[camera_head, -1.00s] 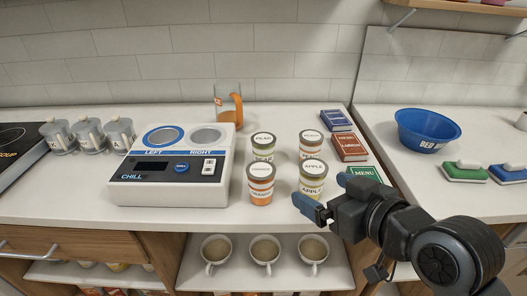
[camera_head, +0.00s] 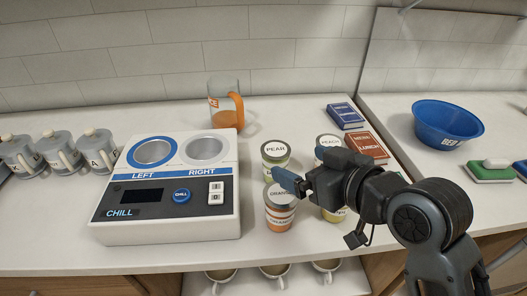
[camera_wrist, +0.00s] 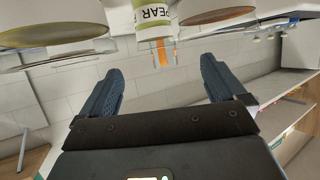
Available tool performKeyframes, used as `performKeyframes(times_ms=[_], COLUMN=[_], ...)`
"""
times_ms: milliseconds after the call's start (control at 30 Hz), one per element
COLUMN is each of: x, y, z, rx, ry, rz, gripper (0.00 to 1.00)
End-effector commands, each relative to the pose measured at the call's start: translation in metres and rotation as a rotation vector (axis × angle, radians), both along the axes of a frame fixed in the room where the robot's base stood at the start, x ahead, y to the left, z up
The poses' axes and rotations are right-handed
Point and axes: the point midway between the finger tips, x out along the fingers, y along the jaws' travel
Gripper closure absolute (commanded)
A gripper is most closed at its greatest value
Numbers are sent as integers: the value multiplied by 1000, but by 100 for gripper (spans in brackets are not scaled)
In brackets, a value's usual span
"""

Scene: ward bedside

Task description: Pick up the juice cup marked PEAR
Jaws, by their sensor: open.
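The PEAR juice cup (camera_head: 276,160), with a grey lid and green band, stands upright on the counter at the back left of a group of cups. In the wrist view its PEAR label (camera_wrist: 153,14) shows at the top, beyond the gap between my fingers and apart from them. My gripper (camera_head: 289,184) is open and empty, pointing left above the ORANGE cup (camera_head: 280,216), in front of the PEAR cup. Both spread fingers of the gripper (camera_wrist: 163,88) show in the wrist view.
The PEACH cup (camera_head: 328,142) and a cup at front right (camera_head: 333,214) are partly hidden by my arm. The chiller (camera_head: 170,215) stands left of the cups. Booklets (camera_head: 366,147) and a blue bowl (camera_head: 446,122) lie right.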

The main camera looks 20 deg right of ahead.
Motion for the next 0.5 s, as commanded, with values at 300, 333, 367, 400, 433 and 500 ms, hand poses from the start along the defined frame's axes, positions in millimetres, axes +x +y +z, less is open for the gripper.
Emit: performKeyframes(times_ms=[300,333,367,400,433,500], x=[25,30,35,41,45,53], y=[5,5,6,7,8,9], z=[-9,-11,-13,-16,-18,-21], rx=[0,0,0,0,0,0], ry=[1,1,1,0,1,1], rz=[1,1,1,1,1,1], gripper=[3,3,3,3,3,3])
